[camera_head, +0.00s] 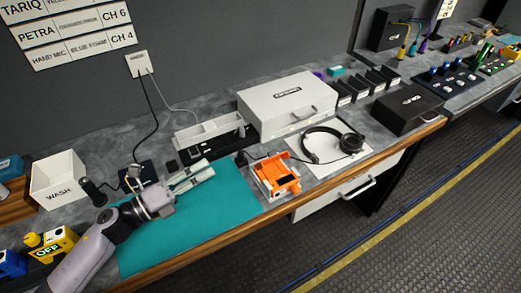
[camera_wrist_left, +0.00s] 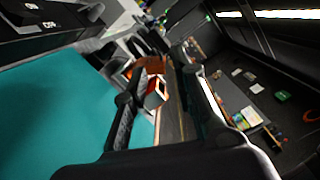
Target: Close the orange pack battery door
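The orange pack (camera_head: 283,184), orange with pale and dark parts, sits on the bench just off the right edge of the teal mat (camera_head: 190,228). Orange pieces stick up from it, but the picture is too small to tell how its battery door stands. My left gripper (camera_head: 211,170) is over the mat, left of the pack, fingers pointing right toward it and apart from it. In the left wrist view the fingers are spread with nothing between them, and the orange pack (camera_wrist_left: 155,88) shows beyond, partly blurred. My right gripper is not in view.
Headphones (camera_head: 333,146) lie on a white sheet right of the pack. A white case (camera_head: 287,108) and a pale divided tray (camera_head: 208,132) stand behind. A white WASH bin (camera_head: 58,180) is at the left. The wooden bench edge (camera_head: 235,222) runs along the front.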

